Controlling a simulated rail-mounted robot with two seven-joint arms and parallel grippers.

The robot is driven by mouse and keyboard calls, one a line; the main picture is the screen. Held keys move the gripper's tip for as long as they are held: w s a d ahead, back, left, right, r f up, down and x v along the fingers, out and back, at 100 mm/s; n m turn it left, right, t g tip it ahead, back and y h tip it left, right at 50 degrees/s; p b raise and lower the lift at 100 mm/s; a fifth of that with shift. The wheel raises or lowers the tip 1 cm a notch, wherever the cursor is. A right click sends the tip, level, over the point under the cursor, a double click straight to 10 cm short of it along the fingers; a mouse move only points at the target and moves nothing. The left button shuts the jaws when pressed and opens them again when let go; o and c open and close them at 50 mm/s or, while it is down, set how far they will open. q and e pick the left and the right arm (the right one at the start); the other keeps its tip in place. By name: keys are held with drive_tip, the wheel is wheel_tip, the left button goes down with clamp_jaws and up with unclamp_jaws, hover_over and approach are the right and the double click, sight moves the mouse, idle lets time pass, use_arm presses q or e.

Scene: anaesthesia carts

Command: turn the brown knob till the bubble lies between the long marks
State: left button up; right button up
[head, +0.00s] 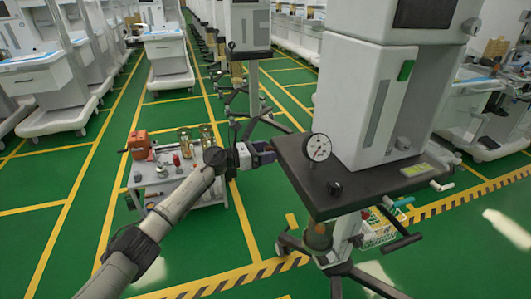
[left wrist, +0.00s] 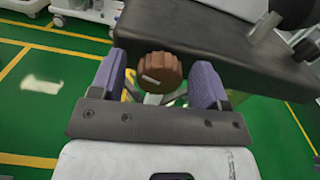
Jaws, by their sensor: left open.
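The brown knob (left wrist: 161,72), ridged with a pale mark on its face, shows in the left wrist view below the edge of the dark shelf (left wrist: 195,35). My left gripper (left wrist: 157,80) is open, with one purple finger on each side of the knob and a visible gap on both sides. In the head view my left gripper (head: 264,153) is at the left edge of the dark shelf (head: 350,200), and the knob is hidden there. A small yellow-green strip (head: 414,170) lies on the shelf; no bubble or marks can be made out. My right gripper is not in view.
A round white dial (head: 317,148) and a small black knob (head: 335,188) are on the shelf before a tall grey cabinet (head: 365,95). A low trolley (head: 205,193) with bottles and an orange box stands left, behind my left arm. Green floor is open at lower left.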

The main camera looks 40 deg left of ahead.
use_arm(q)
drive_tip(key=shift+c, duration=0.5)
drive_tip(key=c, duration=0.8)
drive_tip(key=shift+r+n+p, duration=0.15)
drive_tip(key=shift+n+p, duration=0.35)
drive_tip(key=shift+p, duration=0.25)
drive_tip(key=n+p, duration=0.4)
drive_tip(key=shift+r+p, duration=0.1)
drive_tip(key=shift+p, duration=0.2)
drive_tip(key=shift+n+p, duration=0.8)
drive_tip(key=shift+n, duration=0.2)
drive_tip(key=n+p, duration=0.3)
drive_tip(key=n, duration=0.1)
drive_tip(key=shift+w+a, duration=0.1)
drive_tip(key=n+p, duration=0.1)
drive_tip(key=n, duration=0.1)
drive_tip(key=n+p, duration=0.1)
drive_tip(key=shift+f+n, duration=0.3)
drive_tip(key=shift+n, duration=0.4)
drive_tip(key=shift+f+n, duration=0.1)
drive_tip(key=shift+n, duration=0.2)
